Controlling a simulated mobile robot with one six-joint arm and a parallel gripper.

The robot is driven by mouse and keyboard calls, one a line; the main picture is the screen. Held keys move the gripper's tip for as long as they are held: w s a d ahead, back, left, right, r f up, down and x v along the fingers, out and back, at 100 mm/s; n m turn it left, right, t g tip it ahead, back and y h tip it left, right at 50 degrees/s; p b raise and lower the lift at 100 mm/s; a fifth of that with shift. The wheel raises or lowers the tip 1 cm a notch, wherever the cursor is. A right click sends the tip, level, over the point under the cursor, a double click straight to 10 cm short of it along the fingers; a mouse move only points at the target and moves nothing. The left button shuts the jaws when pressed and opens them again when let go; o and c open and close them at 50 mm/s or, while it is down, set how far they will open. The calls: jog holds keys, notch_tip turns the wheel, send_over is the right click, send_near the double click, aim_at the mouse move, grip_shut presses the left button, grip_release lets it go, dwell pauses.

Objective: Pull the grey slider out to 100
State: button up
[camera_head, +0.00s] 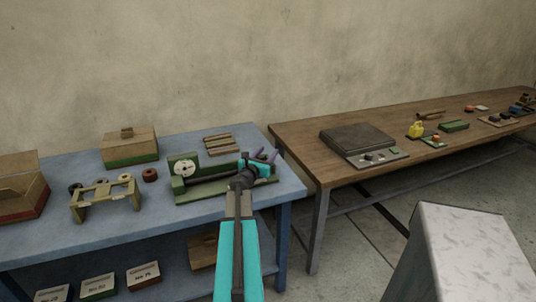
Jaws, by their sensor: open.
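A green sheet-roll machine (182,191) stands on the blue bench, with dark rollers (212,187) along it and a round white dial (186,167) at its left end. My arm reaches up from the bottom of the view to the machine's right end. My gripper (266,153) is there, with its two purple fingers apart, so it is open. I cannot tell whether it touches the machine. I cannot make out the grey slider or any scale marks; my gripper and arm hide part of the machine's right end.
The blue bench (150,222) also holds a yellowish stand (104,191), a lidded box (130,149) and wooden strips (220,145). A wooden table (320,167) to the right carries a dark flat plate (357,139) and small items. A pale block (465,250) stands at lower right.

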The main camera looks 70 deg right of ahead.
jog(key=shift+w+a+b, duration=0.2)
jog(key=shift+a+b, duration=0.1)
jog(key=shift+a, duration=2)
jog(key=shift+w+a+b, duration=0.15)
jog(key=shift+a+b, duration=0.2)
jog(key=shift+a, duration=1.9)
jog(key=shift+w+a+b, duration=0.2)
jog(key=shift+a+b, duration=0.1)
jog(key=shift+a, duration=2)
